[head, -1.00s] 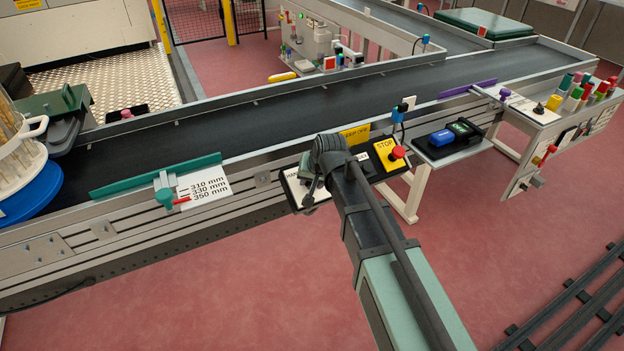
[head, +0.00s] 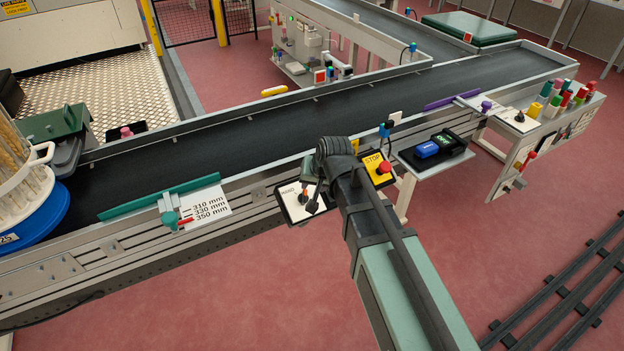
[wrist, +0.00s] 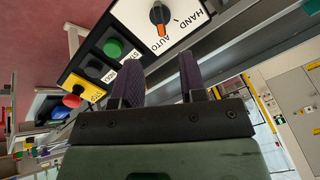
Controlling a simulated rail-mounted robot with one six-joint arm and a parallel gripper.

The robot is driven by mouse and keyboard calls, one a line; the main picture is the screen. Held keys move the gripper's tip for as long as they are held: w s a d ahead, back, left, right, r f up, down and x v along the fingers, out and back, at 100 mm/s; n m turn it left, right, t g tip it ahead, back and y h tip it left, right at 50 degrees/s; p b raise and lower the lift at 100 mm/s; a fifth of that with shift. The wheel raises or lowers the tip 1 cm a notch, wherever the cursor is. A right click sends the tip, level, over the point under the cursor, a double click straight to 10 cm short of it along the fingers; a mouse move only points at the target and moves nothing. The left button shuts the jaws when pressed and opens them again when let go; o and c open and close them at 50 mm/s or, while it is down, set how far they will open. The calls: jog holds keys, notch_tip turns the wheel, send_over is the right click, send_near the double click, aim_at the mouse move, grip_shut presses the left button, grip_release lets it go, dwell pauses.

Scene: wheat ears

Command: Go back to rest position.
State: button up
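My gripper (wrist: 161,75) shows in the wrist view as two dark purple fingers, standing apart with nothing between them. It is open and empty. In the wrist view, a HAND/AUTO selector panel (wrist: 178,15) with an orange-marked knob lies beyond the fingertips. In the head view my arm reaches up from the bottom to the conveyor's front side. Its end is beside the selector panel (head: 293,208) and the yellow STOP box (head: 371,163).
A black conveyor belt (head: 250,119) runs across behind my arm. A teal guide (head: 150,200) and a millimetre scale (head: 207,208) are at left. A blue-based tub (head: 40,222) is at the far left. Dark rails (head: 560,290) lie on the open red floor at right.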

jog(key=shift+s+f, duration=0.1)
jog(key=s+d+r+g+h+p, duration=0.1)
jog(key=s+d+r+g+p, duration=0.1)
jog(key=s+d+r+p, duration=0.3)
jog(key=s+d+r+g+h+p, duration=0.1)
jog(key=s+d+r+p, duration=0.4)
jog(key=s+d, duration=0.5)
jog(key=shift+d+g+h+p, duration=0.4)
jog(key=shift+d+g+p, duration=0.1)
jog(key=shift+g+p, duration=0.35)
